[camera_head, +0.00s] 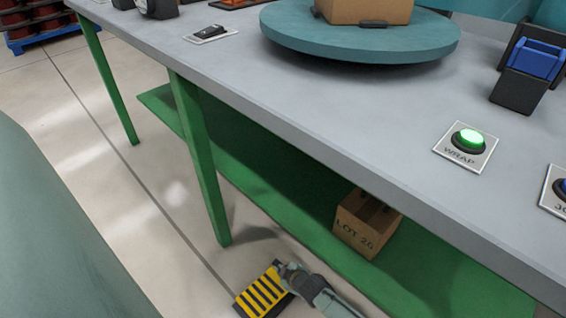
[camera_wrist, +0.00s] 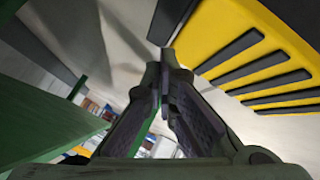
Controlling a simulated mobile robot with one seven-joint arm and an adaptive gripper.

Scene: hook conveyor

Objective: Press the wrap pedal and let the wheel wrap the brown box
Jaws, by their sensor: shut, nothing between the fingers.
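The wrap pedal (camera_head: 264,291), yellow with black stripes, is on the floor below the table's front edge. It also fills the upper right of the wrist view (camera_wrist: 250,50). My gripper (camera_head: 288,270) is shut and empty at the pedal's upper right side in the head view; I cannot tell whether it touches. The fingers also show in the wrist view (camera_wrist: 166,62). The brown box (camera_head: 365,10) sits on the round teal wheel (camera_head: 360,40) on the table, its top cut off by the frame. A button plate marked WRAP (camera_head: 466,147) glows green on the table.
The grey table (camera_head: 300,110) has green legs (camera_head: 200,160) and a green lower shelf (camera_head: 270,170). A "LOT 20" carton (camera_head: 366,222) stands on that shelf near my arm. A blue-and-black device (camera_head: 530,65) is at the right.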

